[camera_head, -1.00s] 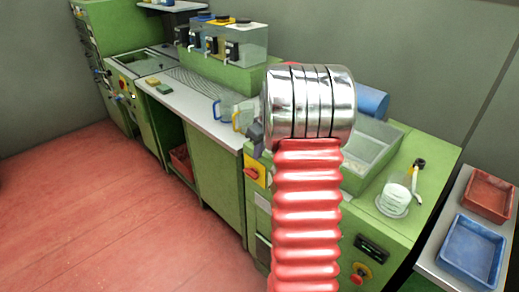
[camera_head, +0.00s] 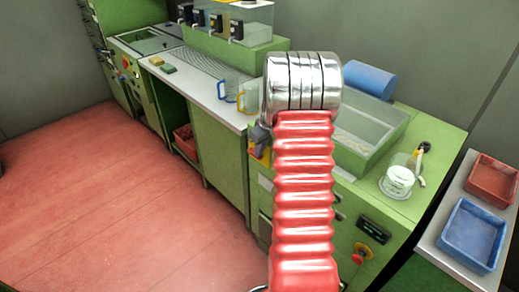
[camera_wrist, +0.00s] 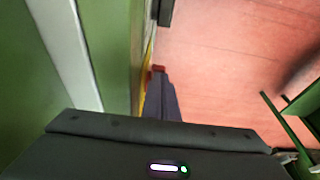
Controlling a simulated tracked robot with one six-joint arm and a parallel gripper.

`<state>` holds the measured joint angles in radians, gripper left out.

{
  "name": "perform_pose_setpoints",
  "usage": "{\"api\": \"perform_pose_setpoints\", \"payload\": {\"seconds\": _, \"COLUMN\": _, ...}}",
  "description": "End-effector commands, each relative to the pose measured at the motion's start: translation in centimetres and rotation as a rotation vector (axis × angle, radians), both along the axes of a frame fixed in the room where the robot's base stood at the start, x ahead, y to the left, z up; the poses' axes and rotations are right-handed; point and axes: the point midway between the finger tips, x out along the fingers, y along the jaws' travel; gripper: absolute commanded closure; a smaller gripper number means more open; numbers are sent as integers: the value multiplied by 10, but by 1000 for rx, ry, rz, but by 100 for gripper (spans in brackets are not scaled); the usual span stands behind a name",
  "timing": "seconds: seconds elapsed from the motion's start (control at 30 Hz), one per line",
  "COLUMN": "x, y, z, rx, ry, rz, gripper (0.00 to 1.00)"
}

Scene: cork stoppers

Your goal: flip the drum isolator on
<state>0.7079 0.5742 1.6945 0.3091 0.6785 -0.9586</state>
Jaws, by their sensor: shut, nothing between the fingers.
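A yellow isolator plate (camera_head: 264,160) with a red handle is on the front of the green cabinet, just below the worktop. My gripper (camera_head: 259,136) is in front of it and hides much of it. In the wrist view my shut gripper (camera_wrist: 163,88) points at the red handle (camera_wrist: 158,69), with the yellow plate (camera_wrist: 148,72) edge-on beside it. The fingertips overlap the handle; I cannot tell whether they touch. A second red knob on yellow (camera_head: 362,252) is lower right on the cabinet. No label is readable.
Glass jugs (camera_head: 229,90) stand on the worktop. A blue drum (camera_head: 370,79) lies behind the clear-sided tank (camera_head: 368,135). A beaker (camera_head: 397,180) stands to its right. Red and blue trays (camera_head: 473,233) are far right. The red floor (camera_head: 120,210) in front is open.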

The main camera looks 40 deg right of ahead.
Motion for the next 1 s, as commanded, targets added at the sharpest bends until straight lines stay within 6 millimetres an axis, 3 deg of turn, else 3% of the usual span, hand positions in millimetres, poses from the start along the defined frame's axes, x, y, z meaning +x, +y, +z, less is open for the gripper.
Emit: {"api": "perform_pose_setpoints", "payload": {"seconds": 1.0, "x": -17, "y": 0, "z": -18, "rx": 2, "ry": 1, "rz": 0, "gripper": 100}}
